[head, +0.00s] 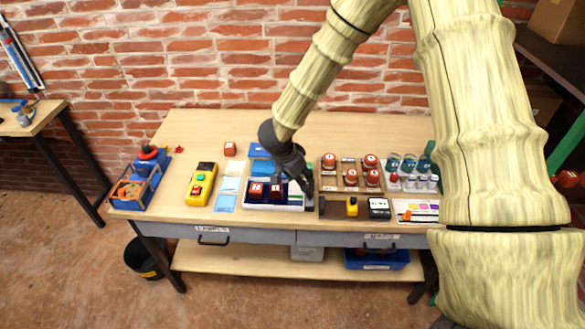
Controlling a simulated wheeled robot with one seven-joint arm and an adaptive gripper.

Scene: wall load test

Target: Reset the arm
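My arm reaches in from the upper right, and its light, ringed links cross the right half of the head view. My gripper (304,184) is dark and points down at the middle of the table. It is over the right part of a white tray (300,207) that holds dark red items (256,189). The gripper is small here, and I cannot tell whether its fingers are apart or touching, or whether anything is between them.
The wooden table (200,134) stands against a brick wall. A yellow control box (201,184), a blue-framed box (139,186) and a wooden tray of red-topped items (350,175) stand around the gripper. A dark shelf (548,55) is at right.

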